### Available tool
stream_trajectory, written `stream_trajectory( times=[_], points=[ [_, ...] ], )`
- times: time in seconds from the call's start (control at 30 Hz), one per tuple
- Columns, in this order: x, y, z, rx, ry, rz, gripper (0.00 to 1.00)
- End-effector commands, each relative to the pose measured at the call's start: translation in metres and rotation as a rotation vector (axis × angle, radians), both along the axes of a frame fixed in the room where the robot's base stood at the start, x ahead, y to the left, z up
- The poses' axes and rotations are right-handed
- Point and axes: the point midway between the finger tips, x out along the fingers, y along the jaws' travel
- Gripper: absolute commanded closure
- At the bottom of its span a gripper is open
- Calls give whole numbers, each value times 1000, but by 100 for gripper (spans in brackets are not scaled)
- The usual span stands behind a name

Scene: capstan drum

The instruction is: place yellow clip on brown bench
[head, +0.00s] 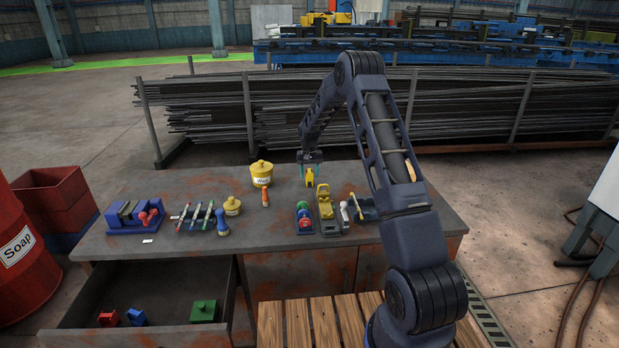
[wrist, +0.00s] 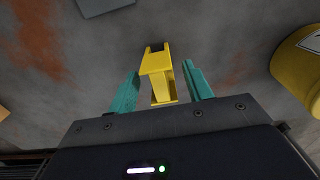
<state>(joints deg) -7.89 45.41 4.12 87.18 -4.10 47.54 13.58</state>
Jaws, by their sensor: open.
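The yellow clip (head: 309,178) is at the far side of the workbench, the only bench-like surface I see, taken as the brown bench (head: 165,185). Its top is grey with rust-brown patches. My gripper (head: 310,169) is above the clip, pointing down. In the wrist view the clip (wrist: 157,66) lies between the two teal fingers of my gripper (wrist: 160,80). The fingers are open, with a gap showing on both sides of the clip. The bench top (wrist: 225,35) shows behind it. Whether the clip touches the bench top is hard to tell.
A yellow pot (head: 261,174) stands left of my gripper, also in the wrist view (wrist: 300,68). A yellow tool (head: 325,203) and a dark device (head: 304,217) stand in front. An open drawer (head: 150,300) juts from the bench front. Bench top behind the left-hand tools is clear.

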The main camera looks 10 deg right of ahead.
Motion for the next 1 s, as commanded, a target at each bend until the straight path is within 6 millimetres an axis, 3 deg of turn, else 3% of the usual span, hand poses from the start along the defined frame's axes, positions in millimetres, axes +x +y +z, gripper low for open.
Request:
stream_trajectory(
  times=[0.4,0.73,0.87,1.0],
  points=[
    [0,0,78,0,-2,0,50],
    [-3,-1,109,1,-4,0,50],
    [-16,-9,135,1,-20,1,50],
    [-44,-23,178,1,-47,3,50]
  ],
)
